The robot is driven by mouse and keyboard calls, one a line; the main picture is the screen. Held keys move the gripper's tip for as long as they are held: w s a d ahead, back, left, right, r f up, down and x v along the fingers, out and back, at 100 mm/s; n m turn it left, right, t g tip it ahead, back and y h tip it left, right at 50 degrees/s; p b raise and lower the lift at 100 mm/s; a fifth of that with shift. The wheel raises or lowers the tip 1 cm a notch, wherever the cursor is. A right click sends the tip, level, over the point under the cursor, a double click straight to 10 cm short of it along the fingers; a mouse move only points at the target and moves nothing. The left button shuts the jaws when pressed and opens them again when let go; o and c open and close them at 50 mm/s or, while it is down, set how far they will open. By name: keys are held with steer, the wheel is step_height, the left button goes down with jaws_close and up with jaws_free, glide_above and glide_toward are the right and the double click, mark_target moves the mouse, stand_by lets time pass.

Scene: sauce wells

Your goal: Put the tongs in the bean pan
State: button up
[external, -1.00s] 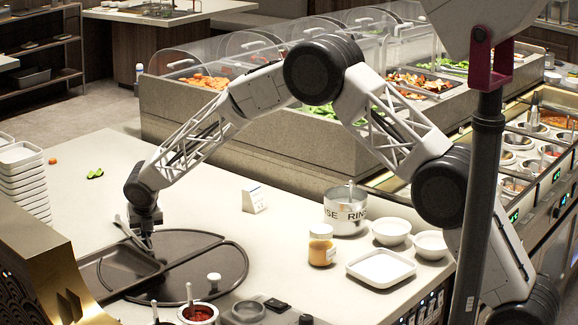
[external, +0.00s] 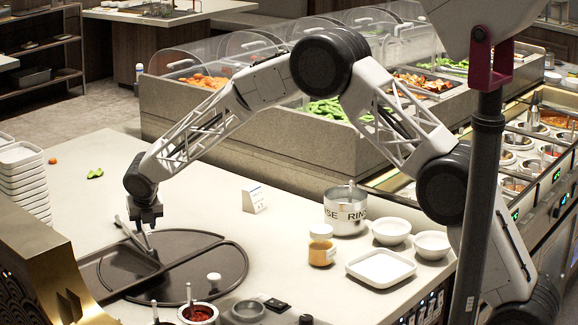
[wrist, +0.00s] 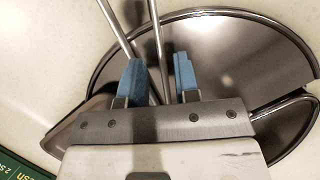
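The metal tongs (external: 133,236) lie with their arms slanting over the dark round divided pan on the counter. In the wrist view, two thin tong arms (wrist: 157,40) run down toward my gripper, one passing between its fingers and one by the left finger. My gripper (external: 148,230) is above the tongs, pointing down. Its blue fingers (wrist: 160,75) stand apart and do not visibly clamp the tongs. A pan of green beans (external: 338,110) is in the buffet behind my arm, partly hidden by it.
The dark round pan (external: 232,262) has a divider and a rectangular tray (external: 118,266) at its left. A rinse pot (external: 345,209), a jar (external: 321,246), white bowls (external: 391,231) and a square plate (external: 381,268) stand at right. The counter's middle is clear.

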steer(key=v, duration=0.9)
steer(key=shift+r, duration=0.1)
stand_by(0.8)
